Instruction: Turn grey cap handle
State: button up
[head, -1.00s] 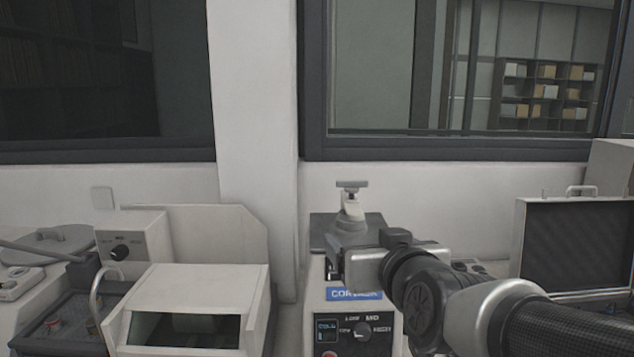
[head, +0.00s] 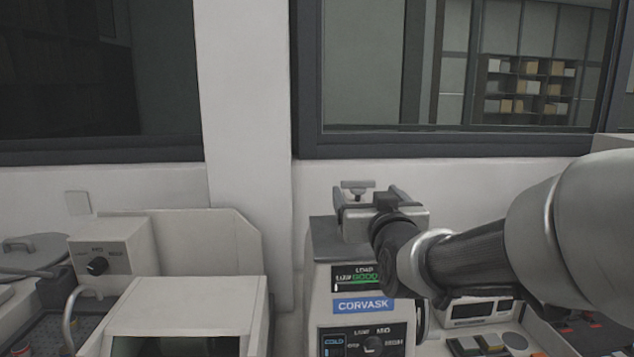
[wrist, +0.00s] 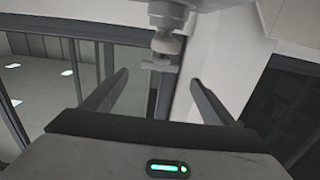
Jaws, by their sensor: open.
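The grey cap handle (head: 357,185) is a small T-shaped bar on top of the white CORVASK press (head: 325,285). In the wrist view the handle (wrist: 158,65) hangs below a pale rounded cap (wrist: 166,42), so that view looks upside down. My gripper (head: 365,198) is open and empty, level with the top of the press. In the head view it covers the cap and the lower part of the handle. In the wrist view its two fingers (wrist: 159,76) stand either side of the handle, with clear gaps. The handle appears at or just beyond the fingertips; I see no contact.
A white boxy machine (head: 185,300) stands left of the press, with a dial box (head: 112,250) behind it. A device with buttons (head: 485,325) sits to the right. The wall and window frame (head: 450,145) are behind the press.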

aim_at(359, 183)
jog(key=w, duration=0.8)
jog(key=shift+w, duration=0.25)
jog(key=c, duration=1)
